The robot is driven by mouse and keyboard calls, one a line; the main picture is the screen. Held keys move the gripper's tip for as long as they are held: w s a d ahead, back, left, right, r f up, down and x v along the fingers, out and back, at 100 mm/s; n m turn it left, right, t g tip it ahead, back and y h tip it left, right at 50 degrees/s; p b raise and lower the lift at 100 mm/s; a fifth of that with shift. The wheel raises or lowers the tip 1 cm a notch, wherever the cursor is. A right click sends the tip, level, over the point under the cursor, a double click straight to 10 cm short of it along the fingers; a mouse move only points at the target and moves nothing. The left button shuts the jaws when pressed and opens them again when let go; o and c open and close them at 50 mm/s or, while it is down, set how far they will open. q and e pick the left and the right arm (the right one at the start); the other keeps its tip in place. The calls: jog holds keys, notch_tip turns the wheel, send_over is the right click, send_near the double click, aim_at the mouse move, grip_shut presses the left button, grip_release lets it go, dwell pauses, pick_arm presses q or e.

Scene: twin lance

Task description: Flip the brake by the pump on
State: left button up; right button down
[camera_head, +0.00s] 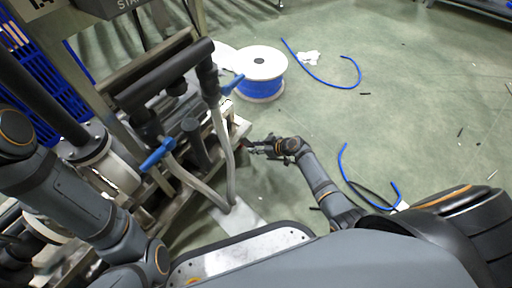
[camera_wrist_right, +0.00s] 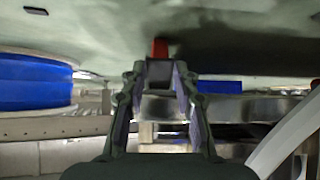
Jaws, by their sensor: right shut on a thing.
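The pump rig, a metal frame with black pipes (camera_head: 160,77), fills the left of the head view. My right gripper (camera_head: 250,147) is at the frame's right edge, low beside the grey hoses. In the right wrist view its two fingers (camera_wrist_right: 161,78) close around the small red brake lever (camera_wrist_right: 160,47), whose red end sticks out beyond the fingertips. Most of the lever is hidden by the fingers, and I cannot tell which way it is set. My left arm shows at the left of the head view, but its gripper does not.
Blue valve handles (camera_head: 157,155) and grey hoses (camera_head: 228,165) stand just left of the right gripper. A blue cable spool (camera_head: 262,88) stands behind it. Blue hose pieces (camera_head: 345,82) lie on the green floor, which is mostly clear to the right.

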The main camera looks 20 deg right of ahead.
jog(key=shift+a, duration=0.1)
jog(key=c, duration=1)
grip_release()
jog(key=shift+w, duration=0.1)
jog(key=shift+r, duration=0.1)
jog(key=v, duration=1.2)
